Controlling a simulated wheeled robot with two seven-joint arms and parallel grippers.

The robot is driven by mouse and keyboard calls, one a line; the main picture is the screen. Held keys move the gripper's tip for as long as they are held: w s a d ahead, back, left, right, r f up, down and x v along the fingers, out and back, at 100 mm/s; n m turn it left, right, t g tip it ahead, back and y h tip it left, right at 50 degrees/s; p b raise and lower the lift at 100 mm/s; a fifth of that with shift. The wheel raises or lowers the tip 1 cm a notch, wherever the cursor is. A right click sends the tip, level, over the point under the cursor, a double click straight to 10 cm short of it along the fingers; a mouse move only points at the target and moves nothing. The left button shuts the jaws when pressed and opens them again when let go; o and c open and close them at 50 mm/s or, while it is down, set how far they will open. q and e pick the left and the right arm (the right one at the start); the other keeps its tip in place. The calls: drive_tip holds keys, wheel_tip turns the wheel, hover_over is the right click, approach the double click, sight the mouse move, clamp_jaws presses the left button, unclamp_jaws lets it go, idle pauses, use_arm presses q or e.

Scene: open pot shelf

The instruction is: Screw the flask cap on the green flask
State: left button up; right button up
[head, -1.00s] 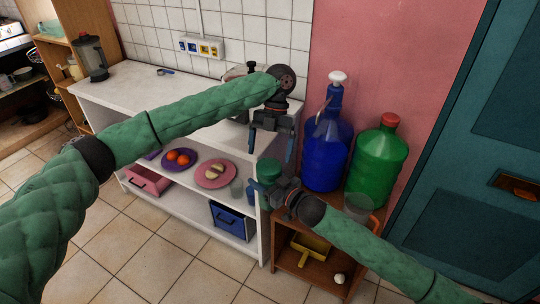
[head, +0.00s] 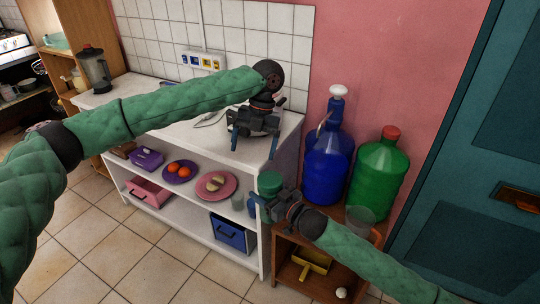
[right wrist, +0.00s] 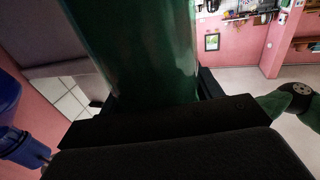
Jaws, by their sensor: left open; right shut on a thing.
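The green flask (head: 270,183) stands roughly upright in my right gripper (head: 268,204), in front of the shelf's right end. In the right wrist view the green flask (right wrist: 145,50) fills the upper middle, between the dark jaws. My right gripper is shut on it. My left gripper (head: 254,144) is open over the right end of the white counter, fingers pointing down, up and left of the flask. I cannot make out the flask cap. A pale and dark object behind the left gripper is mostly hidden.
The white shelf unit (head: 180,112) holds plates with fruit, a purple box and a blue bin (head: 232,228). A blue bottle (head: 328,165) and a large green bottle (head: 378,170) stand on a wooden stand to the right. A blender (head: 95,70) is at the counter's left end.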

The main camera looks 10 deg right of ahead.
use_arm(q)
drive_tip(key=n, duration=0.4)
drive_tip(key=s+f+n+t, duration=0.1)
drive_tip(key=n, duration=0.4)
drive_tip(key=s+d+n+h, duration=0.1)
drive_tip(key=n, duration=0.4)
drive_tip(key=shift+f, duration=0.2)
drive_tip(key=n, duration=0.2)
drive_tip(key=d+n, duration=0.1)
drive_tip(key=n, duration=0.1)
drive_tip(key=shift+s+f+t, duration=0.15)
drive_tip(key=shift+s+t, duration=0.05)
drive_tip(key=shift+t, duration=0.1)
drive_tip(key=n, duration=0.4)
drive_tip(key=shift+s+d+h, duration=0.15)
drive_tip(key=shift+d+h, duration=0.15)
drive_tip(key=shift+d, duration=0.1)
drive_tip(key=n, duration=0.4)
drive_tip(key=shift+d, duration=0.3)
drive_tip(key=n, duration=0.6)
drive_tip(key=shift+d+t+h, duration=0.3)
drive_tip(key=shift+d+h, duration=0.05)
drive_tip(key=shift+h, duration=0.05)
drive_tip(key=n, duration=0.4)
drive_tip(key=shift+d, duration=0.1)
